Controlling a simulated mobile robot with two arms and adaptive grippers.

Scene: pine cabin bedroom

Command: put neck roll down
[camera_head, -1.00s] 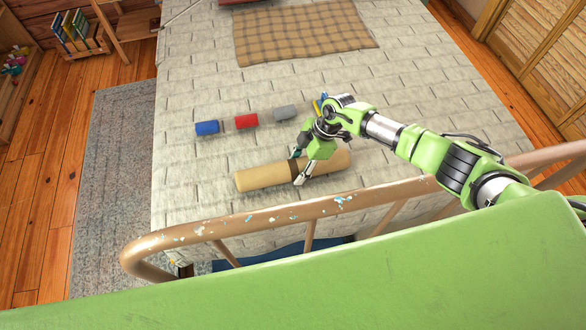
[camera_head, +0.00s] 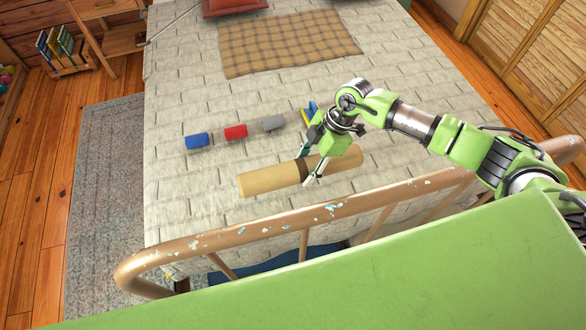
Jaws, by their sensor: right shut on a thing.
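The neck roll, a long tan cylinder (camera_head: 270,180) with a darker brown band, lies level across the near part of the pale bed. My right gripper (camera_head: 308,168) comes from the right and is shut on the roll around its middle, near the band. The fingers hide part of the roll there. I cannot tell whether the roll touches the bed cover or is held slightly above it. My left gripper is not in view.
Blue (camera_head: 197,141), red (camera_head: 235,132) and grey (camera_head: 273,123) small rolls lie in a row beyond the neck roll. A plaid blanket (camera_head: 290,45) lies farther back. A chipped metal bed rail (camera_head: 290,215) crosses in front. Bare cover shows left of the roll.

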